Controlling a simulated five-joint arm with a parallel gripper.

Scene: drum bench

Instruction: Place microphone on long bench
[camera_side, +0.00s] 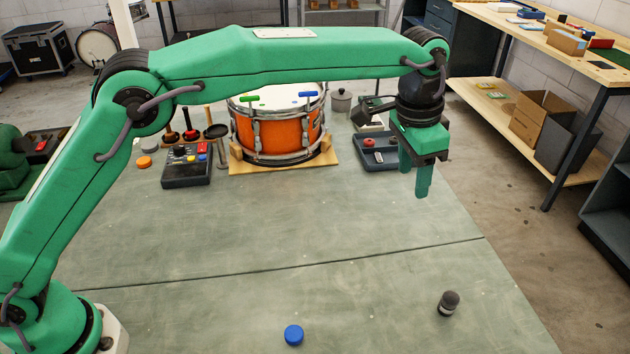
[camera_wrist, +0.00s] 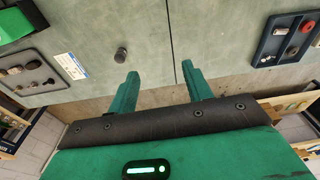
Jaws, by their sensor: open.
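A small dark cylinder with a lighter grey band, which looks like the microphone (camera_side: 449,302), stands on the grey-green work surface (camera_side: 300,225) at the front right of the side view. It shows left of the fingers in the wrist view (camera_wrist: 121,54). My gripper (camera_side: 415,186) hangs above the surface's right part, behind the microphone and well apart from it. Its two fingers are spread with nothing between them in the wrist view (camera_wrist: 160,72). A long wooden bench (camera_side: 530,42) runs along the right wall, across a strip of floor.
An orange drum (camera_side: 278,133) stands on a wooden base at the back. A tray (camera_side: 378,164) lies behind my gripper, and a control box (camera_side: 187,165) is left of the drum. A blue disc (camera_side: 293,335) is at the front. The surface's middle is clear.

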